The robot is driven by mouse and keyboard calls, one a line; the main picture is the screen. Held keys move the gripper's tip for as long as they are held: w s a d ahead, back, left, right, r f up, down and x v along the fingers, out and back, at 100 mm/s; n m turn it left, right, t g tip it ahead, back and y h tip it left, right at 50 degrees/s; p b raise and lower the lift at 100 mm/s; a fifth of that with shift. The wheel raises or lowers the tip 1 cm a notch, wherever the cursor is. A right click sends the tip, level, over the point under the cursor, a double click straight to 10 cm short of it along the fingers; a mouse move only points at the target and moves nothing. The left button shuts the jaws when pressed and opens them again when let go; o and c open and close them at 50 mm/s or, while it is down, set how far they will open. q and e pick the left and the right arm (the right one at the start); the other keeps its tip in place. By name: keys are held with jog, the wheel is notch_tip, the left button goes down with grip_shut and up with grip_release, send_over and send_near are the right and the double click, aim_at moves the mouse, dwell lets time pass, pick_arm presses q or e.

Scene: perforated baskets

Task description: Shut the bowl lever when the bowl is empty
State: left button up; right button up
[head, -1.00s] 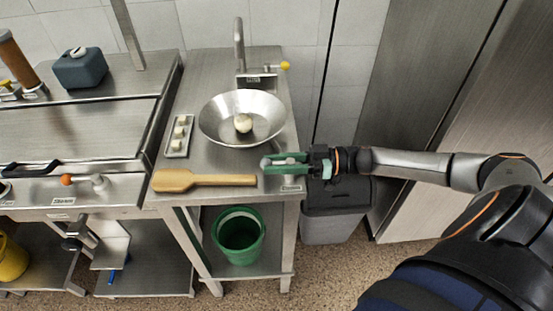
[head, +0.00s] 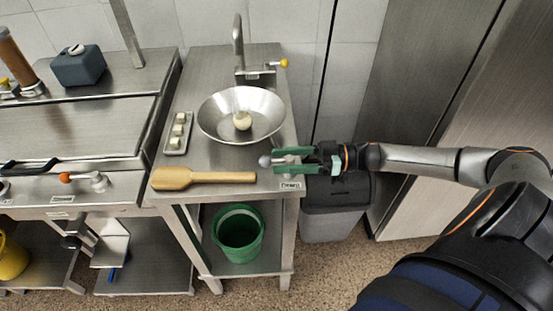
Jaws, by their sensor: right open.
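The metal bowl (head: 215,118) stands on the steel table at the back. A cream-coloured round lump (head: 242,121) lies in its bottom, so the bowl is not empty. A lever with a grey ball knob (head: 265,161) sits at the table's front right, in front of the bowl, near a small label (head: 290,185). My right gripper (head: 284,161) is open, its green fingers either side of the lever's shaft. The fingers partly hide the lever, and I cannot tell whether they touch it. My left gripper is not in view.
A wooden paddle (head: 205,178) lies left of the lever. A tray (head: 177,145) with several pale pieces is left of the bowl. A tap with a yellow knob (head: 284,63) stands behind. A green bucket (head: 239,232) is on the lower shelf. A grey bin (head: 336,222) stands right.

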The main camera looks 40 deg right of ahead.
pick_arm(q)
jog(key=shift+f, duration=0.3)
pick_arm(e)
jog(key=v, duration=1)
jog(key=shift+d, duration=0.15)
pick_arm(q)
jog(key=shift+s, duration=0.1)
pick_arm(e)
jog(key=shift+s, duration=0.1)
